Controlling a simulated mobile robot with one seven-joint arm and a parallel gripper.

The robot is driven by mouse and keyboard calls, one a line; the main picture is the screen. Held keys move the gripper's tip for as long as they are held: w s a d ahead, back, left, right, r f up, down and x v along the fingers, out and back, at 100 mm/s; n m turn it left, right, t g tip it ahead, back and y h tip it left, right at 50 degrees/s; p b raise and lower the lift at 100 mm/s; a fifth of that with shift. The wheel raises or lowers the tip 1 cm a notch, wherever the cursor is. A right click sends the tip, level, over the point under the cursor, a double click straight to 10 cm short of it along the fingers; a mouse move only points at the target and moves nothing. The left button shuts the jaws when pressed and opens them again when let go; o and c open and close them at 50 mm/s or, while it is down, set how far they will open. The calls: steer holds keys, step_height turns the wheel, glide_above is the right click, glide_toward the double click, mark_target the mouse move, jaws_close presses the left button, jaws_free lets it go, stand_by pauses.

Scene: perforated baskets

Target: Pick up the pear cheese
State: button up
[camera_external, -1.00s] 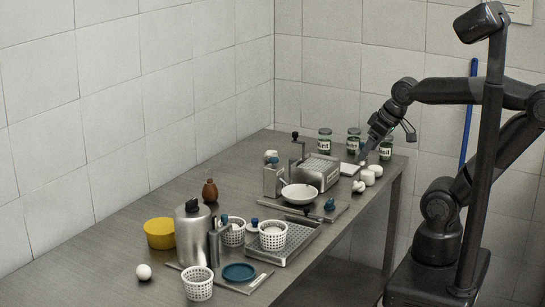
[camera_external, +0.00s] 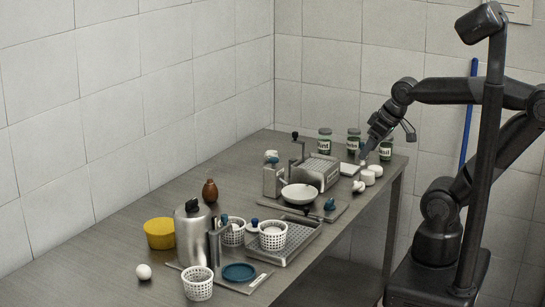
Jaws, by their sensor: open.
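My gripper (camera_external: 363,157) is at the far right end of the table, pointing down, with its fingertips just above or beside several small white pieces. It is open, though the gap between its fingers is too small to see. Two white round pieces (camera_external: 371,173) sit just below and right of the fingertips. A small white knobbed piece (camera_external: 359,186) lies nearer the table's front edge. A brown, pear-shaped thing with a narrow neck (camera_external: 210,191) stands upright farther left, well away from my gripper. I cannot tell for sure which of these is the pear cheese.
Green-labelled jars (camera_external: 354,142) stand behind my gripper. A metal grater-like machine (camera_external: 317,172) and a white bowl (camera_external: 300,197) are to its left. White perforated baskets (camera_external: 198,284), a metal canister (camera_external: 193,236) and a yellow tub (camera_external: 159,233) crowd the near end. The left table edge is clear.

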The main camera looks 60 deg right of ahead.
steer(key=w+a+r, duration=0.1)
steer(key=w+r, duration=0.1)
steer(key=w, duration=0.4)
steer(key=w+r, duration=0.3)
steer(key=w, duration=0.4)
steer(key=m+g, duration=0.1)
glide_above(212, 186)
steer(key=shift+h, duration=0.3)
step_height(212, 186, down, 18)
steer(key=shift+f, duration=0.25)
steer(key=shift+d+x, duration=0.15)
steer(key=shift+x, duration=1.2)
steer(key=shift+d+x, duration=0.15)
steer(key=shift+x, duration=1.25)
